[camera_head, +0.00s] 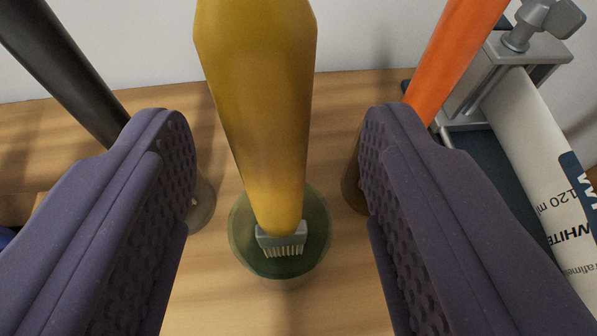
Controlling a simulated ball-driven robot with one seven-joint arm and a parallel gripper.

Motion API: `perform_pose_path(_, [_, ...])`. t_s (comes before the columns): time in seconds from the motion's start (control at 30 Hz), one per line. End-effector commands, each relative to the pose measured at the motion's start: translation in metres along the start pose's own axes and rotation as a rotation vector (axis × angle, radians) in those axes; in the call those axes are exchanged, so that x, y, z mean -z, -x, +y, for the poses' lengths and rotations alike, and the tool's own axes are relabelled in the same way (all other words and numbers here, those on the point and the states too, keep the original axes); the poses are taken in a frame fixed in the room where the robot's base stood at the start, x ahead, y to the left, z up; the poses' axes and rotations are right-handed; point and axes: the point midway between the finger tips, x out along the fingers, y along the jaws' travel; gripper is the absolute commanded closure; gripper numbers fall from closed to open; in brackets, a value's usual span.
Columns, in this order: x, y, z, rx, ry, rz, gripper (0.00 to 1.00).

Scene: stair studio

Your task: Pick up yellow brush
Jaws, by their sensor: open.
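The yellow brush (260,110) stands upright in the middle of the view, its thick yellow handle reaching up past the top edge. Its grey ferrule and pale bristles (283,245) are at the bottom, over a round dark green base or holder (246,244). My gripper (278,165) is open, with one dark purple finger on each side of the brush. Visible gaps separate both fingers from the handle, and nothing is held between them.
A black handle (65,70) leans behind the left finger and an orange handle (455,55) behind the right one, both close by. A white paint tube (540,170) in a grey metal clamp (480,85) stands at the right. A pale wall closes off the wooden surface (345,95) behind.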

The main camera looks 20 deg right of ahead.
Motion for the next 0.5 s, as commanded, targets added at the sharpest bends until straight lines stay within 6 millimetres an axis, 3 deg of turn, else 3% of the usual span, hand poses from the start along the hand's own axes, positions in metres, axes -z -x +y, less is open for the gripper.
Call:
perform_pose_path(0.2, [-0.003,-0.036,-0.002,0.000,-0.001,0.001,0.46])
perform_pose_path(0.5, [-0.001,-0.044,-0.002,0.001,-0.001,-0.001,0.46])
